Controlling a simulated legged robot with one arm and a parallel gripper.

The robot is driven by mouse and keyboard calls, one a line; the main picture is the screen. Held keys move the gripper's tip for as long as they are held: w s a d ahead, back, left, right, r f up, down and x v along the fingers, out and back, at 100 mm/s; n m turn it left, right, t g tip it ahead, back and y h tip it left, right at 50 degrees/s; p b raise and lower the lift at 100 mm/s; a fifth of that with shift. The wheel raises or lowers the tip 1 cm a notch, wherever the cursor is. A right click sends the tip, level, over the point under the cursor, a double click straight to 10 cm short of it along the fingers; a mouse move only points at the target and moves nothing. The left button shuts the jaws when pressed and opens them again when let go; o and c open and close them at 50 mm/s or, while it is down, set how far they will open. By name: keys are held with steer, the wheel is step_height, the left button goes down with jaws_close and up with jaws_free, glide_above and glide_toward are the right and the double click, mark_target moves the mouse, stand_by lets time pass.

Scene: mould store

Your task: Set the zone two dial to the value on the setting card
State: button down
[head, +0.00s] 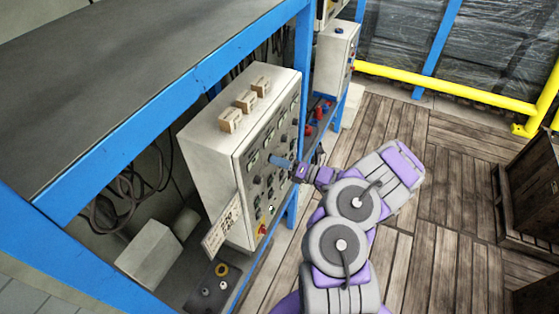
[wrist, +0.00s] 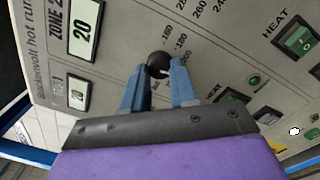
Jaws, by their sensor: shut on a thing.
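The control cabinet (head: 213,150) is a pale box with a sloping front full of dials, displays and switches. In the wrist view, the black zone two dial (wrist: 158,61) sits between the blue fingers of my gripper (wrist: 156,80), which are shut on it. Printed numbers such as 160, 180 and 240 curve around it; its pointer is hidden. The ZONE 2 display (wrist: 84,31) reads 20. In the head view my gripper (head: 284,163) is at the panel front and covers the dial. The setting card (head: 221,228) hangs at the cabinet's lower front corner; its writing is too small to read.
A green HEAT switch (wrist: 298,40) is close on the right in the wrist view. A blue rack frame (head: 190,80) stands around the cabinet. A second cabinet (head: 335,58) is farther back.

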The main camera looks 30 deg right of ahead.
steer(key=shift+d+m, duration=0.15)
steer(key=shift+m, duration=0.65)
steer(key=c, duration=1.3)
jaws_free()
steer(key=o, duration=0.4)
steer(key=shift+w+d, duration=0.15)
steer(key=shift+d, duration=0.05)
steer(key=shift+a, duration=0.1)
steer(key=v, duration=1.7)
steer(key=shift+s+f, duration=0.15)
steer(key=shift+s, duration=0.15)
